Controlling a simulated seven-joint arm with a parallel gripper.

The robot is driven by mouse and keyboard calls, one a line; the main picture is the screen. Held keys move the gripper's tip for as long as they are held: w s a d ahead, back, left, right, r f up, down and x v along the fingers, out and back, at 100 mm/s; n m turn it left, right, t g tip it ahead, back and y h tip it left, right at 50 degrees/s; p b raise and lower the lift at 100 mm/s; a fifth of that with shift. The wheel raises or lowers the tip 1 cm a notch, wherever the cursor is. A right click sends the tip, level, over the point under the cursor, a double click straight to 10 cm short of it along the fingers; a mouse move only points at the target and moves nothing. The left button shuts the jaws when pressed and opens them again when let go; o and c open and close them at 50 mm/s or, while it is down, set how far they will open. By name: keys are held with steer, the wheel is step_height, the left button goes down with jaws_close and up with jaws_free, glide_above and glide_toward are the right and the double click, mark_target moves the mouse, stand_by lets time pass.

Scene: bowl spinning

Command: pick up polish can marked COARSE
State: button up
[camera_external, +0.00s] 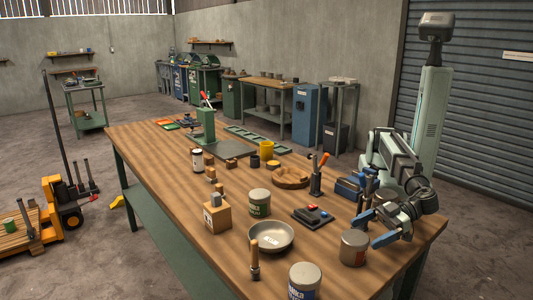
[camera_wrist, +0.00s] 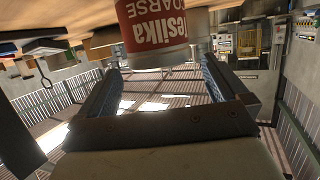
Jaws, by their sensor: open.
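The COARSE polish can (camera_wrist: 158,28) shows upside down at the top of the wrist view, with a red label reading COARSE. In the external view a grey-lidded can (camera_external: 354,246) with a bit of red on its side stands upright near the table's right front; it appears to be the same can. My gripper (camera_external: 374,230) is open beside it, its blue fingers pointing toward it. In the wrist view my gripper (camera_wrist: 165,66) has its fingers apart, with the can ahead of the tips and roughly between their lines. No contact is visible.
On the table (camera_external: 160,160) are a metal bowl (camera_external: 271,237), a blue-labelled can (camera_external: 304,281), a green can (camera_external: 259,203), a wooden-handled tool (camera_external: 254,262) and a black pad with buttons (camera_external: 312,216). A blue item (camera_external: 354,187) and an upright lever tool (camera_external: 317,178) stand behind.

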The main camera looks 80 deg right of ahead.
mark_target(358, 236)
steer(key=shift+x, duration=2.35)
steer(key=shift+c, duration=0.3)
steer(key=c, duration=1)
steer(key=shift+o, duration=0.2)
